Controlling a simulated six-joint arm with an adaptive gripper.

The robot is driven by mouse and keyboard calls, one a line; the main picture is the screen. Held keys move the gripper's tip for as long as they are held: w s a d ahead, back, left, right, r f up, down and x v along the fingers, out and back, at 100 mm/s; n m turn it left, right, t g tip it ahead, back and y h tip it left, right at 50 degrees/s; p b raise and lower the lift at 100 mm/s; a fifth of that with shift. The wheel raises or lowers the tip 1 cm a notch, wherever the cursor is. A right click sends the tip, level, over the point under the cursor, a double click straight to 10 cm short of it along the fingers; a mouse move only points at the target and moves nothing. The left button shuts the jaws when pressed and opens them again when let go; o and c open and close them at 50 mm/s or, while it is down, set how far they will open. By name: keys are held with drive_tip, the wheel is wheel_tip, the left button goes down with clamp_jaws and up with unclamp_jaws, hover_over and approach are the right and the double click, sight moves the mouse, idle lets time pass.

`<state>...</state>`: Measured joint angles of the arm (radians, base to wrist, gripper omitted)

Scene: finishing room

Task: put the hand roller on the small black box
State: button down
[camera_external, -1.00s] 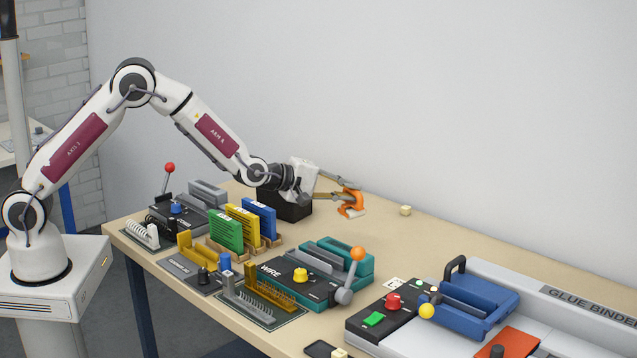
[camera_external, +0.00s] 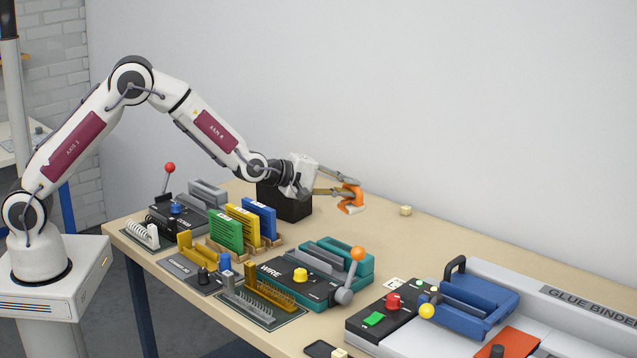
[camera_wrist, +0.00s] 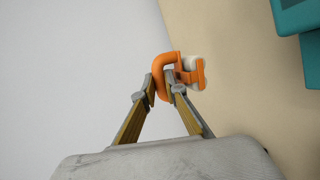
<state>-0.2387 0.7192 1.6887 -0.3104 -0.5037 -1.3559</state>
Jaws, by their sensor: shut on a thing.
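The hand roller (camera_external: 352,196) has an orange frame and a pale roller. My gripper (camera_external: 347,187) is shut on its orange handle and holds it out in front, toward the wall side of the table. In the wrist view the roller (camera_wrist: 194,72) juts out to the right of my gripper (camera_wrist: 160,90), whose fingers sit on either side of the handle. The small black box (camera_external: 290,205) stands at the back of the table, to the left of the roller and partly hidden behind my wrist.
A small pale cube (camera_external: 405,210) lies right of the roller. Green, yellow and blue upright pieces (camera_external: 243,223) and a teal wire binder (camera_external: 310,285) stand in front. A glue binder (camera_external: 590,305) fills the right. The back strip of tabletop (camera_external: 450,230) is mostly clear.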

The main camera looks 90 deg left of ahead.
drive_tip(key=s+a+r+n+g+y, duration=0.25)
drive_tip(key=s+a+r, duration=0.45)
drive_tip(key=a+r, duration=0.4)
drive_tip(key=s+a+r+n+g+y, duration=0.2)
drive_tip(key=s+a+n+y, duration=0.1)
drive_tip(key=s+a, duration=0.6)
drive_tip(key=shift+s+r+n+y, duration=0.2)
drive_tip(key=shift+s+n+y, duration=0.15)
drive_tip(key=shift+s+n, duration=0.55)
drive_tip(key=shift+f, duration=0.15)
wheel_tip(320, 180, down, 6)
drive_tip(key=shift+f, duration=1.9)
drive_tip(key=shift+f, duration=0.15)
